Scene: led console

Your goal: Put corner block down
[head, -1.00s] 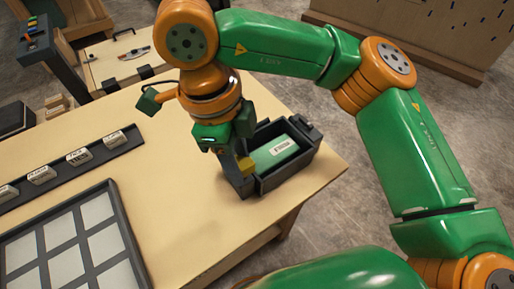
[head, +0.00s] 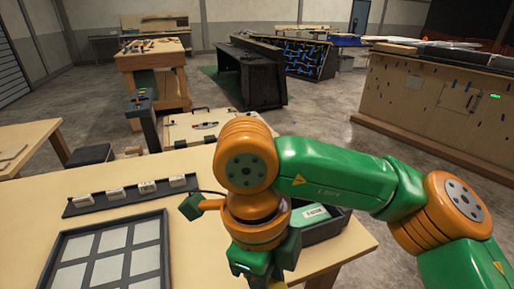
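My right arm comes in from the right, and its gripper (head: 262,278) hangs at the bottom edge of the head view, left of a dark bin (head: 322,232). The fingertips are cut off, so I cannot tell whether they are open or shut. A small yellow piece (head: 278,284) shows at the gripper; I cannot tell whether it is the corner block or is held. A green item with a white label (head: 314,212) lies in the bin, partly hidden by my arm. A dark-framed tray (head: 62,245) with several pale squares lies on the table. My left gripper is out of view.
A dark rail (head: 82,206) with several white labelled pieces lies behind the tray. The tabletop (head: 205,262) is bare between the tray and my gripper. A pale case (head: 190,128) stands behind the table. Workbenches (head: 152,62) and a pale cabinet (head: 425,95) stand farther back.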

